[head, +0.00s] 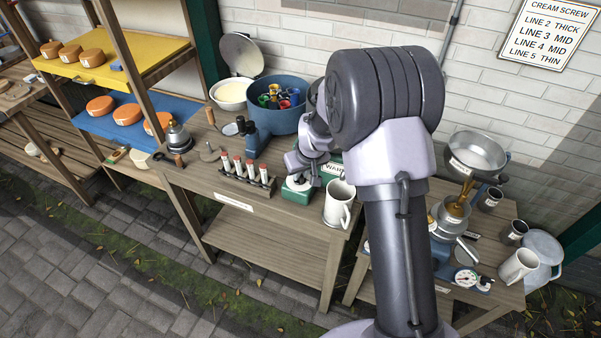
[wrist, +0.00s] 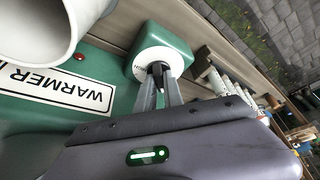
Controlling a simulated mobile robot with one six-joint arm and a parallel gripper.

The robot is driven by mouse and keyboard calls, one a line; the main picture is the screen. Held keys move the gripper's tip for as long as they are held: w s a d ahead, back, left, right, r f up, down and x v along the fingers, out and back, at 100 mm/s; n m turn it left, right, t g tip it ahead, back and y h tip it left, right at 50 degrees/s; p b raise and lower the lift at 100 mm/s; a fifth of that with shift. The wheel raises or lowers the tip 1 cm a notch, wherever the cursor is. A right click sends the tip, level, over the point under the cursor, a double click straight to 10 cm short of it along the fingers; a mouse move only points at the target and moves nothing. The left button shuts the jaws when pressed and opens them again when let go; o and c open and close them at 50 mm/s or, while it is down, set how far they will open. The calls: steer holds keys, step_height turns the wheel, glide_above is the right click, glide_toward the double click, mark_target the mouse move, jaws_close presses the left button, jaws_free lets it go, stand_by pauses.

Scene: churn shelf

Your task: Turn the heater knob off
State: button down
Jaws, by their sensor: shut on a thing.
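The green heater (wrist: 120,100) carries a white label (wrist: 60,92) that reads WARMER, its end hidden. A green box at its end has a white round dial (wrist: 146,58). My gripper (wrist: 158,72) has its two dark fingers closed together over the dial's middle, shut on the small dark heater knob, which they mostly hide. In the head view, my gripper (head: 297,172) reaches down to the green heater box (head: 297,194) at the table's front edge. My arm hides part of the heater. A small red light or button (wrist: 79,57) shows on the heater top.
A white mug (head: 339,205) stands right beside the heater and shows large in the wrist view (wrist: 35,28). A rack of red-capped tubes (head: 247,178) is just left of the heater. A blue pot (head: 278,118) stands behind.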

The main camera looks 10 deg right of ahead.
steer(key=c, duration=1.5)
jaws_free()
steer(key=shift+o, duration=0.2)
steer(key=p+v, duration=0.4)
steer(key=v, duration=1.3)
steer(key=shift+r, duration=0.25)
steer(key=s+a+r+m+b, duration=0.1)
steer(key=s+a+m+b, duration=0.1)
steer(key=s, duration=0.7)
steer(key=s+a+r+m+b, duration=0.1)
steer(key=s+r+m+b, duration=0.1)
steer(key=s, duration=0.7)
steer(key=s+a+r+m+t+y+b, duration=0.1)
steer(key=s+a+m+b, duration=0.1)
steer(key=s, duration=0.7)
steer(key=shift+a+r+b, duration=0.2)
steer(key=shift+a+b, duration=0.1)
steer(key=shift+b, duration=0.5)
